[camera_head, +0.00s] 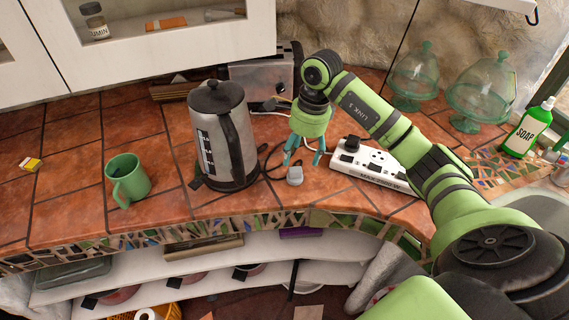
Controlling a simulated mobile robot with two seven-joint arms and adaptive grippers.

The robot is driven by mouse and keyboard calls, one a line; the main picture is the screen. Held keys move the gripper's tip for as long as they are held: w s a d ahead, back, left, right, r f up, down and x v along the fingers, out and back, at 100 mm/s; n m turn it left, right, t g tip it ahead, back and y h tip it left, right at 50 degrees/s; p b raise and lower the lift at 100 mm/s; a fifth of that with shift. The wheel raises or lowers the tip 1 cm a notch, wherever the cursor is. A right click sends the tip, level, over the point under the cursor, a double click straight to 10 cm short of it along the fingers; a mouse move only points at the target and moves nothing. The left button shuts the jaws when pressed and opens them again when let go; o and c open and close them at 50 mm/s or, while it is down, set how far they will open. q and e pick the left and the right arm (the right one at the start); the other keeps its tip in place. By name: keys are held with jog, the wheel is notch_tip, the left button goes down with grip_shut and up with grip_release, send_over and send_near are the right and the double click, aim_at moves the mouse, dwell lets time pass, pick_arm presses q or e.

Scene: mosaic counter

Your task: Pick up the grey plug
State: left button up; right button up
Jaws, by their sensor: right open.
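The grey plug (295,176) lies on the tiled counter between the kettle and the power strip, close to the counter's front edge. My right gripper (303,160) points down just behind and above it. Its teal fingers are apart with nothing visible between them. The plug appears in front of the fingers, not between them; the exact height of the fingertips is hard to tell. My left gripper is out of view.
A steel kettle (220,140) stands left of the plug, with a dark cord beside it. The white power strip (374,165) with a black plug (351,145) lies right. A toaster (262,80) stands behind. A green mug (128,178) sits at left, glass domes (484,92) at right.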

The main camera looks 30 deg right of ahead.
aim_at(296, 169)
jog(key=f+p, duration=0.1)
jog(key=s+a+f+p, duration=0.1)
jog(key=f+p, duration=0.1)
jog(key=shift+s+a+f, duration=0.1)
jog(key=shift+s+a, duration=0.15)
jog(key=shift+a, duration=0.15)
jog(key=shift+w+f, duration=0.2)
jog(key=shift+f, duration=0.4)
jog(key=shift+w+f, duration=0.15)
jog(key=shift+f, duration=0.55)
jog(key=c, duration=1.1)
jog(key=shift+c, duration=0.2)
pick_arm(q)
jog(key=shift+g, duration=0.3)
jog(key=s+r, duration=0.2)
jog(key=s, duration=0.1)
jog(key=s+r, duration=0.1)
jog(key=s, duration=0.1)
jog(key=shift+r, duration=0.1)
